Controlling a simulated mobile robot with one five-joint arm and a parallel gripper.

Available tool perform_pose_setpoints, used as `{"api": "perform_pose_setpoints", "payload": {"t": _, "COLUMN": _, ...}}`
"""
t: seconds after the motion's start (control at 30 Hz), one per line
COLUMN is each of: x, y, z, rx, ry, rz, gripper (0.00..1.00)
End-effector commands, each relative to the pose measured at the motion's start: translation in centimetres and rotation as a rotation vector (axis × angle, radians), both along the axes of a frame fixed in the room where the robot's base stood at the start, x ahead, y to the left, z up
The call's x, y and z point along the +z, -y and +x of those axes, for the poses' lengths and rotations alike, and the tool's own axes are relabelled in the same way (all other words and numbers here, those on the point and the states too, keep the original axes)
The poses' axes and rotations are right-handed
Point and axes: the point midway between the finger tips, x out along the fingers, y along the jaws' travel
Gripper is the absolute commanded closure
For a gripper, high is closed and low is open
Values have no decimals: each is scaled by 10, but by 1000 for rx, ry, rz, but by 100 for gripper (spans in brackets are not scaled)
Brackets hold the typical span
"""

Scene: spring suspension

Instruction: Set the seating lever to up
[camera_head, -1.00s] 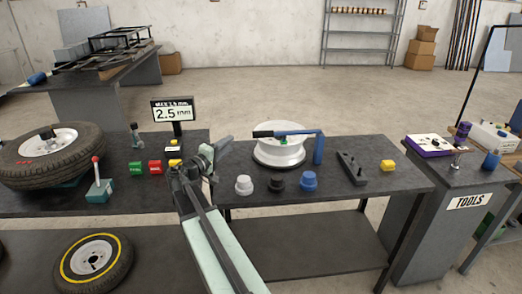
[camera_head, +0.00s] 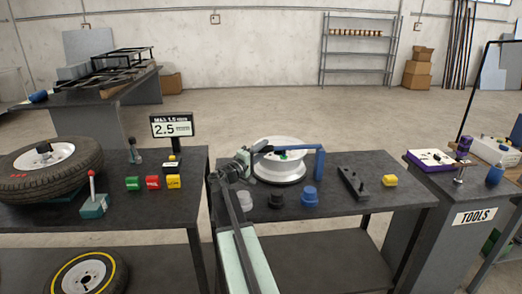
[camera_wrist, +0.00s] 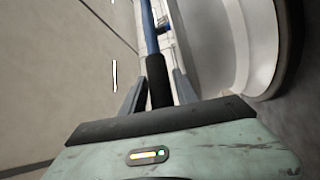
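A blue lever with a black grip (camera_head: 262,149) reaches level from a blue post (camera_head: 320,163) across the top of a white wheel rim (camera_head: 282,173). My gripper (camera_head: 250,155) is at the left end of this grip. In the wrist view the black grip (camera_wrist: 159,82) lies between my two fingers (camera_wrist: 160,86); they look open, with narrow gaps beside it. Whether either finger touches it is unclear. Another lever with a red knob (camera_head: 92,174) stands upright on a teal base (camera_head: 95,207) at the left. No label shows which one is the seating lever.
A tyre (camera_head: 45,172) lies on the left bench. Grey, black and blue knobs (camera_head: 310,197) stand in front of the rim, below my arm's right side.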

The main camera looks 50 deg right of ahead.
Motion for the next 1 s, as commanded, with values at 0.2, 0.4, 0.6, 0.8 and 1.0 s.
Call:
{"api": "perform_pose_setpoints", "payload": {"t": 0.2, "x": 0, "y": -1, "z": 0, "rx": 1, "ry": 0, "rz": 0, "gripper": 73}}
{"api": "perform_pose_setpoints", "payload": {"t": 0.4, "x": 0, "y": -1, "z": 0, "rx": 1, "ry": 0, "rz": 0, "gripper": 100}}
{"api": "perform_pose_setpoints", "payload": {"t": 0.6, "x": 0, "y": -1, "z": 1, "rx": 1, "ry": 0, "rz": 1, "gripper": 100}}
{"api": "perform_pose_setpoints", "payload": {"t": 0.8, "x": 0, "y": -2, "z": 1, "rx": 1, "ry": 0, "rz": 1, "gripper": 100}}
{"api": "perform_pose_setpoints", "payload": {"t": 1.0, "x": -1, "y": -2, "z": 1, "rx": 2, "ry": 1, "rz": 1, "gripper": 100}}
